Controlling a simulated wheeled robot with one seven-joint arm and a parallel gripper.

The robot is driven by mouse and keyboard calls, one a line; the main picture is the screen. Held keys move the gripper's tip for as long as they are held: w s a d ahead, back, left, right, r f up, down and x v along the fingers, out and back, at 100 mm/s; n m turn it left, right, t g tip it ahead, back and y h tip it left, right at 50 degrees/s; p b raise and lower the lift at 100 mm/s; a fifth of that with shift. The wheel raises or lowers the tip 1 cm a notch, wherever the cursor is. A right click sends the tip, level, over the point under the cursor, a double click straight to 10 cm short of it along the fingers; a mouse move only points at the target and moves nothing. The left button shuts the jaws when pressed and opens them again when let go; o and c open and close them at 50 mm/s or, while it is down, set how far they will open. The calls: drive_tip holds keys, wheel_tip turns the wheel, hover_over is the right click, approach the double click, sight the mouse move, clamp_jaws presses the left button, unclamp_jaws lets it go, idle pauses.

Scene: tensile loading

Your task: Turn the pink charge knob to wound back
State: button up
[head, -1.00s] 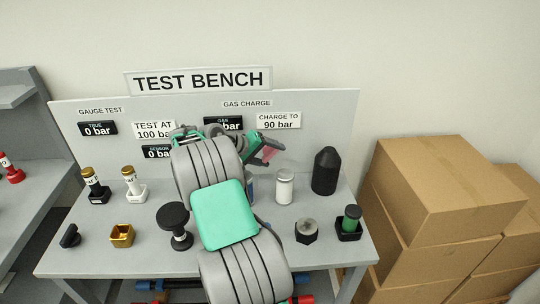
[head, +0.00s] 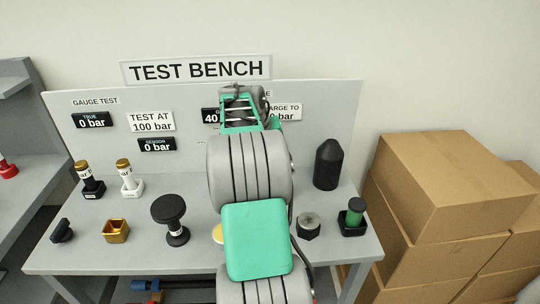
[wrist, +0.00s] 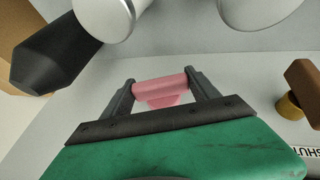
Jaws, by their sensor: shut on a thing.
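The pink charge knob (wrist: 160,86) is in the middle of the wrist view, between the two dark fingers of my gripper (wrist: 161,93). The fingers are shut on it from both sides. In the head view my arm covers the knob, and the fingertips are hidden behind the arm. The gas display (head: 210,116) on the back panel is partly covered by my arm; the digits "40" show. The "charge to 90 bar" sign (head: 288,113) is partly covered too.
On the bench (head: 190,265) stand a black knob on a post (head: 170,209), a gold cup (head: 116,231), a black bottle (head: 328,165), a hex nut (head: 308,225) and a green-and-black part (head: 353,217). Cardboard boxes (head: 435,185) stand at the right.

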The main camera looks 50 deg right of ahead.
drive_tip(key=shift+s+d+f+m+t+y+b, duration=0.2)
drive_tip(key=shift+m+t+y+b, duration=0.1)
drive_tip(key=shift+t+y+b, duration=0.3)
drive_tip(key=shift+r+t+y+p, duration=0.35)
drive_tip(key=shift+t+y, duration=0.15)
drive_tip(key=shift+t, duration=0.2)
drive_tip(key=t+y+p, duration=0.1)
drive_tip(key=p, duration=0.2)
drive_tip(key=m+t+y+p, duration=0.1)
drive_tip(key=p, duration=0.2)
drive_tip(key=shift+a+r+t, duration=0.1)
drive_tip(key=shift+r+t, duration=0.2)
drive_tip(key=shift+r, duration=0.05)
drive_tip(key=t+y+p, duration=0.1)
drive_tip(key=p, duration=0.2)
drive_tip(key=t+y+p, duration=0.1)
drive_tip(key=p, duration=0.2)
drive_tip(key=shift+f+m+t+p, duration=0.25)
drive_tip(key=shift+m+t+p, duration=0.05)
drive_tip(key=shift+m+t, duration=0.1)
drive_tip(key=shift+w+f+m+t+y+p, duration=0.1)
drive_tip(key=shift+f+m+t+y+p, duration=0.15)
drive_tip(key=shift+t+y+p, duration=0.6)
drive_tip(key=shift+t+y, duration=0.35)
drive_tip(key=shift+t, duration=0.3)
drive_tip(key=shift+m+p, duration=0.25)
drive_tip(key=shift+p, duration=0.05)
drive_tip(key=o, duration=1.4)
drive_tip(key=shift+w, duration=0.1)
drive_tip(key=shift+c, duration=0.2)
